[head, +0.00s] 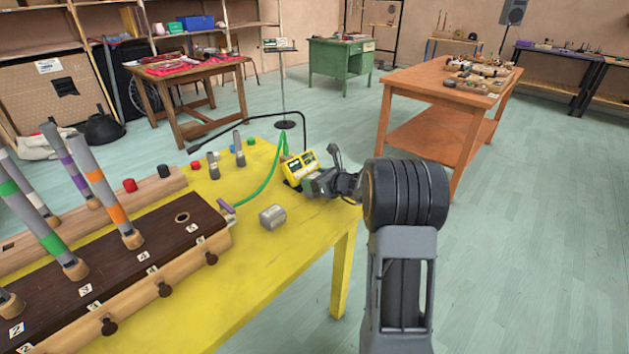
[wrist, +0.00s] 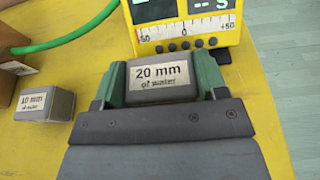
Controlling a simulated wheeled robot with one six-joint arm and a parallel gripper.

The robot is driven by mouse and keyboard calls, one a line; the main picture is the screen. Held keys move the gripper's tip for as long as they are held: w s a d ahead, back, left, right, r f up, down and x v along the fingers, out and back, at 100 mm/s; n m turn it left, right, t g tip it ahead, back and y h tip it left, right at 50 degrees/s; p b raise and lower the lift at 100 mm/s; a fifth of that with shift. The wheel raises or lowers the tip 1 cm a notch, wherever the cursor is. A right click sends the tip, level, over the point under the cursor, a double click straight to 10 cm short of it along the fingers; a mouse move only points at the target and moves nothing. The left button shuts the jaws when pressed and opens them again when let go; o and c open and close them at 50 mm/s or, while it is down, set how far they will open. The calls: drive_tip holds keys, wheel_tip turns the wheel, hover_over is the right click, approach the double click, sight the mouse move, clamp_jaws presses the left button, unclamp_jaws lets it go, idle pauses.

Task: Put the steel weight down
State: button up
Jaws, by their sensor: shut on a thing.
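My gripper (wrist: 162,74) is shut on a grey steel weight labelled "20 mm of water" (wrist: 160,88), with its green fingers on either side of it. In the head view my gripper (head: 318,184) is low over the yellow table, just in front of the yellow meter; I cannot tell whether the held weight touches the tabletop. A second grey weight, labelled "10 mm of water" (wrist: 45,104), lies on the table to the left of my gripper. It also shows in the head view (head: 272,217).
The yellow meter (wrist: 184,22) stands just beyond the held weight. A green hose (wrist: 70,36) runs across the table. A dark wooden wind chest (head: 120,260) with upright pipes fills the left of the yellow table (head: 290,262).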

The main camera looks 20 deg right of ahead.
drive_tip(key=o, duration=1.3)
